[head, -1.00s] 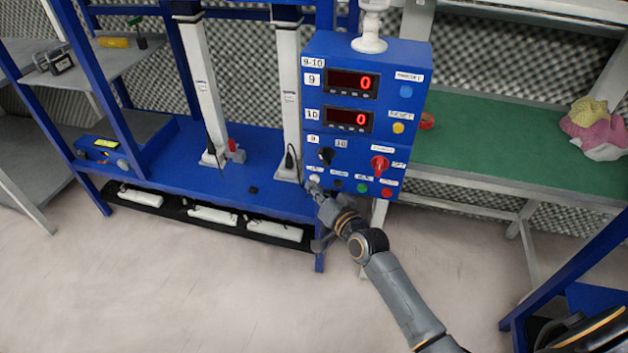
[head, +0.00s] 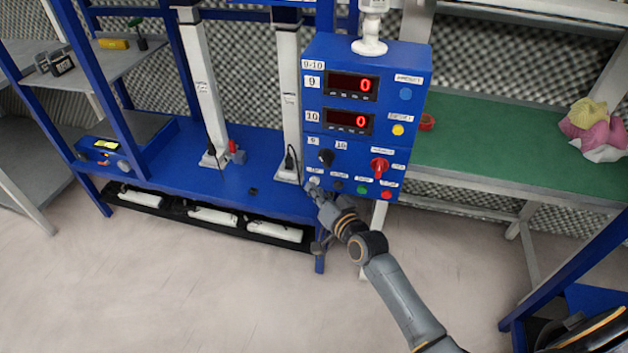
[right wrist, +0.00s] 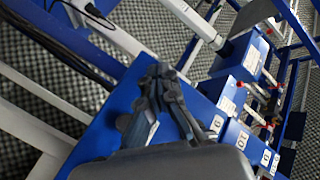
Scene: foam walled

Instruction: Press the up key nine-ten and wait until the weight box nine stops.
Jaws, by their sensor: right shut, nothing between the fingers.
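The blue control box (head: 335,240) marked 9-10 stands in the middle of the head view. Its two displays, 9 (head: 352,86) and 10 (head: 347,121), both show a red 0. The pale up key (head: 314,181) is at the left end of the bottom button row, partly covered by my right gripper (head: 317,189). The right gripper is shut and empty, with its tips at the key; I cannot tell whether they touch it or press it in. The right wrist view shows the closed fingers (right wrist: 163,80). I cannot make out weight box nine, and my left gripper is not in view.
White columns (head: 203,90) stand on the blue frame left of the box. The row also has black, green (head: 362,190) and red (head: 386,195) buttons. A green bench (head: 490,145) with pink and yellow cloth (head: 597,128) is at right. The front floor is clear.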

